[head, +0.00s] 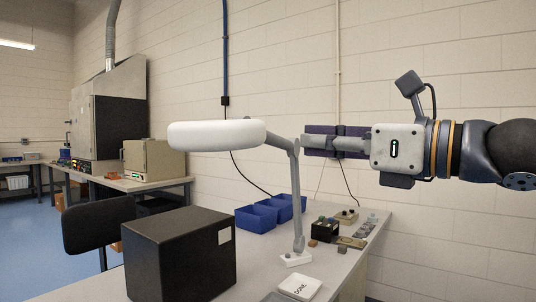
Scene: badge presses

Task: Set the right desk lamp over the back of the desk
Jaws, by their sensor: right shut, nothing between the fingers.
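The desk lamp (217,135) has a wide white round head. Its grey jointed arm (297,200) rises from a small white base (296,260) on the desk (210,280). The head is turned to the left, above the black box and the blue bins. My right gripper (306,142) comes in from the right, level with the lamp's elbow. Its fingers are shut and empty, and their tips are beside the elbow; I cannot tell whether they touch it. My left gripper is out of view.
A large black box (178,255) stands on the desk at front left. Blue bins (256,217) stand along the wall behind. Small parts (348,242) lie right of the lamp base, and a white "DONE" tray (300,287) is in front. A dark chair (97,222) is at left.

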